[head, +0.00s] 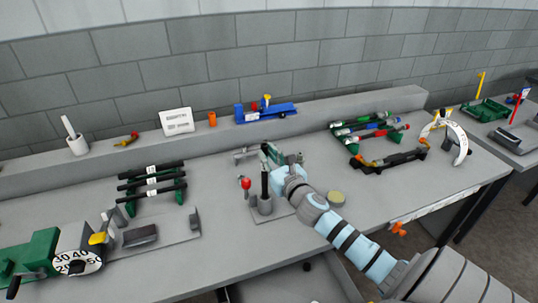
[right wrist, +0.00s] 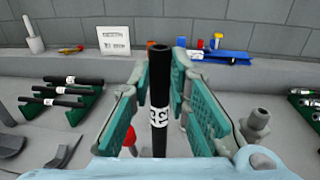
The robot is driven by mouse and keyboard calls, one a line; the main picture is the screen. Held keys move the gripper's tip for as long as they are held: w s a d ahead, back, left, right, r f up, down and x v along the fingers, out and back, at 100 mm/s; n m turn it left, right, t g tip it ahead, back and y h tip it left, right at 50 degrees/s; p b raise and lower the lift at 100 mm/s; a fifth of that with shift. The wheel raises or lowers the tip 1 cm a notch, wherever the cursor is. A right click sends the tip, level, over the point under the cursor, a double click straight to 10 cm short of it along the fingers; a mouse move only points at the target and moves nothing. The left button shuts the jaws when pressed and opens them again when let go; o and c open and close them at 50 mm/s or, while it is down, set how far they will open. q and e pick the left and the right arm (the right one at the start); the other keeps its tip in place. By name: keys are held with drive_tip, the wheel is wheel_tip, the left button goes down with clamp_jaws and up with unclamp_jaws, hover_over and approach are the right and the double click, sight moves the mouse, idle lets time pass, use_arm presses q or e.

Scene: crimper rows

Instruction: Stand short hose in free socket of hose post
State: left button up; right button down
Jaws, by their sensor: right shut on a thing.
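A short black hose with a white label (right wrist: 158,100) stands upright between the green pads of my right gripper (right wrist: 158,88). In the head view my right gripper (head: 272,156) is shut on the hose (head: 264,184). The grey hose post (head: 264,206) is on a flat base on the bench, directly below the hose. The hose's lower end meets the post's top in that view; I cannot tell whether it is inside a socket. The right wrist view hides the lower end. My left gripper is not in view.
A green rack holds black hoses (head: 152,187) at left. A red-topped stick (head: 246,183) stands close left of the post. A blue tool (head: 266,113) is on the back ledge. Coloured tubes (head: 370,128) lie at right.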

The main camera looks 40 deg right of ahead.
sight(266, 172)
idle(0.4)
drive_tip(key=shift+f, duration=0.15)
idle(0.4)
drive_tip(key=shift+f, duration=0.35)
drive_tip(key=shift+f+b, duration=2.95)
drive_tip(key=shift+f, duration=0.4)
drive_tip(key=c, duration=1.4)
unclamp_jaws()
drive_tip(key=shift+c, duration=0.2)
drive_tip(key=shift+s, duration=0.1)
